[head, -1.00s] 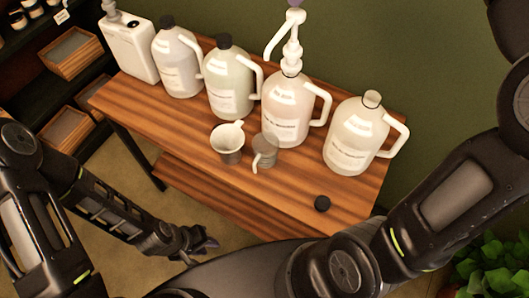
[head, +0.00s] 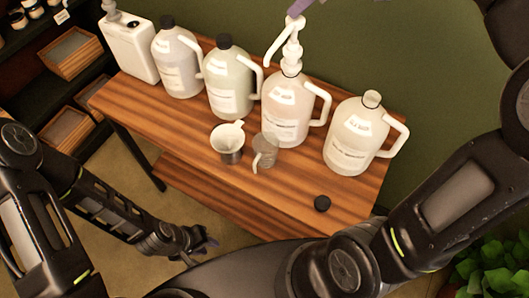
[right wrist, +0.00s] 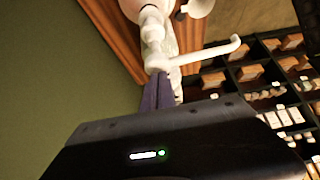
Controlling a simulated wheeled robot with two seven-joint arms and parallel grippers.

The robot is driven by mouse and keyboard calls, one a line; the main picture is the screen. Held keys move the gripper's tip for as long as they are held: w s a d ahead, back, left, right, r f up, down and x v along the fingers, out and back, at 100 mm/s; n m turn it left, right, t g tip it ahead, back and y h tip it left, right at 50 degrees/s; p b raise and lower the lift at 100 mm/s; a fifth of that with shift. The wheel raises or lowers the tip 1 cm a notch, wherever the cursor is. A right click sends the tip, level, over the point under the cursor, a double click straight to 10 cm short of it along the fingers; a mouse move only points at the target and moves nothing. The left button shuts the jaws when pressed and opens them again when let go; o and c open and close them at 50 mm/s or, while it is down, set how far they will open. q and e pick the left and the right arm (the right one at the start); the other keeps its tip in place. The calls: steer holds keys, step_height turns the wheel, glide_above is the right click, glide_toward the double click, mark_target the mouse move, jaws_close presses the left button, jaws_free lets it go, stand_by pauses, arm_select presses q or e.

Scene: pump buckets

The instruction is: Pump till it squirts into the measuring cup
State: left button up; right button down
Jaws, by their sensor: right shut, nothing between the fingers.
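The pump bottle (head: 286,112) stands upright on the wooden bench, its white pump (head: 292,55) on top and its spout angled down to the left. The clear measuring cup (head: 265,151) stands in front of this bottle, below and apart from the spout tip; I cannot make out any liquid in it. My right gripper (head: 297,9) is shut and empty, its purple fingertips at the top of the pump head. In the right wrist view, the fingers (right wrist: 158,92) meet the pump head (right wrist: 156,62). My left gripper (head: 207,243) hangs low, away from the bench; its finger opening is unclear.
A white funnel (head: 227,137) sits in a metal-looking cup left of the measuring cup. A capless jug (head: 355,135) stands right, and a black cap (head: 322,204) lies near the front. Two capped jugs and a white canister (head: 130,47) stand left. The bench's front-left top (head: 160,120) is clear.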

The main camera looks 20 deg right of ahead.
steer(key=shift+s+f, duration=0.1)
steer(key=shift+f, duration=1.3)
steer(key=shift+r, duration=2.7)
steer(key=shift+f, duration=0.15)
